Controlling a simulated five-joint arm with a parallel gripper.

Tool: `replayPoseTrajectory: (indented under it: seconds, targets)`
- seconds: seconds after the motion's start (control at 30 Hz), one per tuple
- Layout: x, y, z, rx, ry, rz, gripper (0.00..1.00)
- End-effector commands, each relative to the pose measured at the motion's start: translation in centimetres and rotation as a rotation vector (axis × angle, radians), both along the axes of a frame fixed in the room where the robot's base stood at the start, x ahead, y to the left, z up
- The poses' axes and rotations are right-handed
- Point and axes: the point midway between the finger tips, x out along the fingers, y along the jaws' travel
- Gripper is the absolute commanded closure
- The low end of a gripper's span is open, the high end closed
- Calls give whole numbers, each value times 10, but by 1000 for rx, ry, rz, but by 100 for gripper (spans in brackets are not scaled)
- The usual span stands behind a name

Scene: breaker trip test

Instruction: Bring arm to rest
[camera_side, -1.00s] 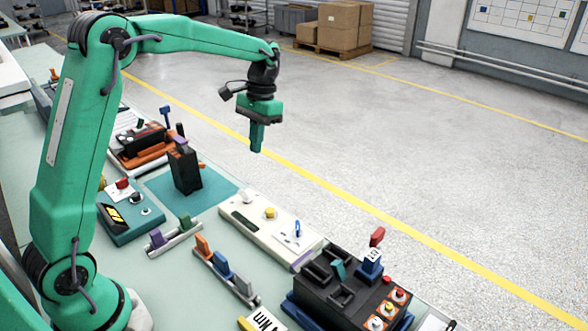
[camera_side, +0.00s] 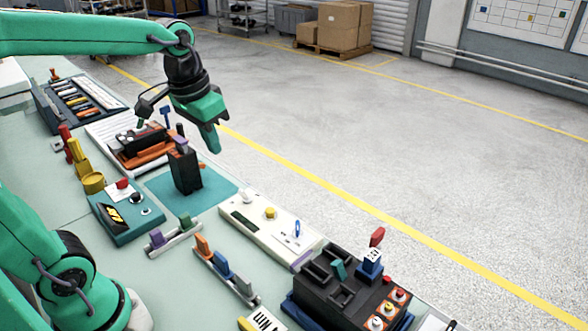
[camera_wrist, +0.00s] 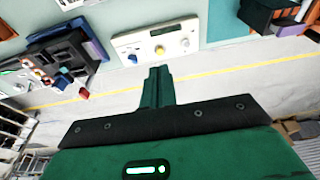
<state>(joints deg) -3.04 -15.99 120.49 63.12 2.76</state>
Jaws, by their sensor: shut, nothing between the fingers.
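My green gripper (camera_side: 213,140) is shut and empty. In the side view it hangs in the air, pointing down and slightly right, up and to the right of the black breaker block. It also shows in the wrist view (camera_wrist: 158,72), its fingers together. The black breaker block (camera_side: 185,172) stands upright on a teal mat (camera_side: 222,188) and touches nothing of mine. In the wrist view, a white panel (camera_wrist: 182,36) with a yellow button lies beyond the fingertips.
The bench holds a black test station (camera_side: 340,290) with coloured buttons, a teal box (camera_side: 124,224), a white panel (camera_side: 245,220), a rack of coloured pieces (camera_side: 224,272) and a tool tray (camera_side: 85,100). The floor beyond the bench is open.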

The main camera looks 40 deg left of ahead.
Motion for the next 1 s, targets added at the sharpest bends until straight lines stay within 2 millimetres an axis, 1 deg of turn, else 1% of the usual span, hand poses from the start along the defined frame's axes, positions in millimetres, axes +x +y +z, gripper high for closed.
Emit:
replayPoseTrajectory:
  seconds: [0.03, 0.2, 0.5, 0.7, 1.0]
  targets:
    - [-9, -2, 1, 0, -25, -1, 100]
    - [-34, -7, -1, 0, -97, -3, 100]
    - [-73, -14, -13, -5, -219, -7, 100]
    - [-87, -16, -20, -8, -266, -8, 100]
    - [-90, -17, -22, -10, -276, -7, 100]
